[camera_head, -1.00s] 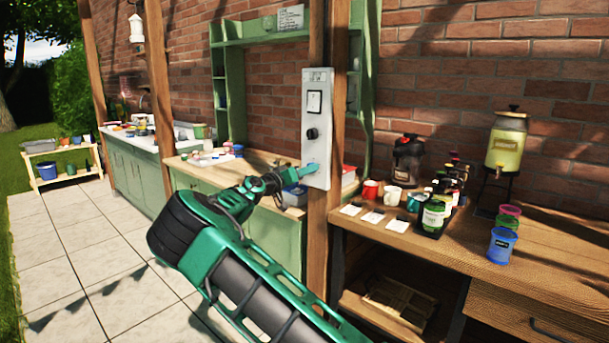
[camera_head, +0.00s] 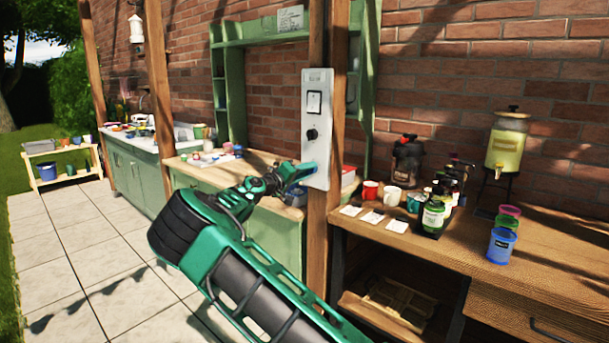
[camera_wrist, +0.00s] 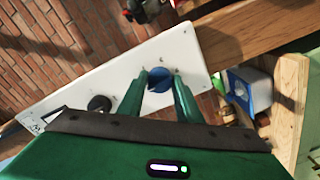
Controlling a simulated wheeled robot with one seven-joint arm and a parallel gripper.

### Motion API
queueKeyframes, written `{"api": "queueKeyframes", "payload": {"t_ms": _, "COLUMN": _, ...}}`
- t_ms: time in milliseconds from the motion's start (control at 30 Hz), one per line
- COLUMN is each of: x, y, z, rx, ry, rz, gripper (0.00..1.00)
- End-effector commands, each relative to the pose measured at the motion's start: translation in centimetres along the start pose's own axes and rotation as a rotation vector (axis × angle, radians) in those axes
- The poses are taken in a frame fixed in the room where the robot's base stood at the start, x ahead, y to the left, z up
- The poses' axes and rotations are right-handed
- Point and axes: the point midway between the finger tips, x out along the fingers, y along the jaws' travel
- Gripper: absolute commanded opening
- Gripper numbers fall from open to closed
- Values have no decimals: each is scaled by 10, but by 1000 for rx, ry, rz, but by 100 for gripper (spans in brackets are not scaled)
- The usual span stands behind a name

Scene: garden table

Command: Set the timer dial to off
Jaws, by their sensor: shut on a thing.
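A white control panel (camera_head: 319,90) is mounted upright on a wooden post. It carries a switch (camera_head: 314,103), a black knob (camera_head: 312,134) below it, and a blue dial near its lower end. In the wrist view the blue dial (camera_wrist: 158,84) sits between the two green fingers of my gripper (camera_wrist: 160,76), which is shut on it. The black knob also shows there (camera_wrist: 99,103). In the head view my gripper (camera_head: 306,168) is at the panel's lower end and covers the dial. Small marks surround the dial, but its setting is too small to read.
A wooden table (camera_head: 460,262) on the right holds mugs, cards, bottles, a drink dispenser (camera_head: 508,145) and stacked cups (camera_head: 502,245). A green-fronted counter (camera_head: 285,230) stands behind my arm. The paved floor at left is open.

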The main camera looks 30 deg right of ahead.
Motion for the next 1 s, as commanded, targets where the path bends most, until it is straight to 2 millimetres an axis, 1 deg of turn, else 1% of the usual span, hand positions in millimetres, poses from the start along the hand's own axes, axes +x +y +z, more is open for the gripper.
{"api": "queueKeyframes", "payload": {"t_ms": 33, "x": -3, "y": -5, "z": -3, "rx": -1, "ry": 9, "rz": -10, "gripper": 9}}
{"api": "queueKeyframes", "payload": {"t_ms": 233, "x": -3, "y": -5, "z": -3, "rx": -1, "ry": 9, "rz": -10, "gripper": 9}}
{"api": "queueKeyframes", "payload": {"t_ms": 267, "x": -3, "y": -5, "z": -3, "rx": -1, "ry": 9, "rz": -10, "gripper": 34}}
{"api": "queueKeyframes", "payload": {"t_ms": 300, "x": -3, "y": -5, "z": -3, "rx": -1, "ry": 8, "rz": -10, "gripper": 43}}
{"api": "queueKeyframes", "payload": {"t_ms": 333, "x": -3, "y": -5, "z": -3, "rx": -1, "ry": 8, "rz": -10, "gripper": 50}}
{"api": "queueKeyframes", "payload": {"t_ms": 600, "x": -1, "y": -2, "z": -1, "rx": 0, "ry": 3, "rz": -5, "gripper": 50}}
{"api": "queueKeyframes", "payload": {"t_ms": 733, "x": -7, "y": -2, "z": -1, "rx": 0, "ry": 3, "rz": -5, "gripper": 50}}
{"api": "queueKeyframes", "payload": {"t_ms": 867, "x": -24, "y": -3, "z": -1, "rx": 0, "ry": 4, "rz": -6, "gripper": 50}}
{"api": "queueKeyframes", "payload": {"t_ms": 1000, "x": -51, "y": -3, "z": -1, "rx": 0, "ry": 4, "rz": -7, "gripper": 50}}
